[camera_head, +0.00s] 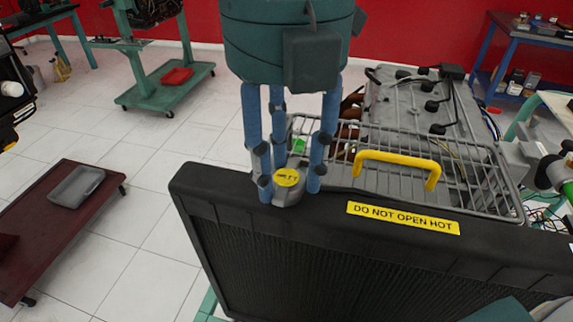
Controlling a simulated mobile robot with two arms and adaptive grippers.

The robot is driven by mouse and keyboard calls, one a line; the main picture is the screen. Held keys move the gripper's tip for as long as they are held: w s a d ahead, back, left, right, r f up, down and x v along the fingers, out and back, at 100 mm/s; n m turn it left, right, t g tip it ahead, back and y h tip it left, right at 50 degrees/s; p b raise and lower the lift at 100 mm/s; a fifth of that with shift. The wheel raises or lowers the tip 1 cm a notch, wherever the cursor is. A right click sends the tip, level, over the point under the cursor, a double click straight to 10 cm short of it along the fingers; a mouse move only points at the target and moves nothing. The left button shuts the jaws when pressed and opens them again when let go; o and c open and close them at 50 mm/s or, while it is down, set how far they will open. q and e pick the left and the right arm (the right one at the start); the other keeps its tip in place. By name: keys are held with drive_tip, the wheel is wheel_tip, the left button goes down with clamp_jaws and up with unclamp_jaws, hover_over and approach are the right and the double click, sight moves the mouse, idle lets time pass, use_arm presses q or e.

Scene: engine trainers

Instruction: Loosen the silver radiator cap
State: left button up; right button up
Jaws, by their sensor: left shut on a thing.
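The silver radiator cap (290,193) sits on the top left part of the black radiator (310,222), with a round yellow label on its top. My left gripper (289,178) comes down from above with its blue fingers around the cap, shut on it. The fingers hide parts of the cap's sides.
A yellow handle (395,158) stands on the grey wire guard (440,185) behind the radiator. A yellow "DO NOT OPEN HOT" label (403,217) is on the radiator top. A dark red cart (28,228) with a grey tray (76,187) stands left on open tiled floor.

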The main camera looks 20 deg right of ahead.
sight(287, 178)
idle(0.4)
use_arm(q)
drive_tip(key=o, duration=1.2)
drive_tip(key=shift+c, duration=0.2)
wheel_tip(287, 178, up, 12)
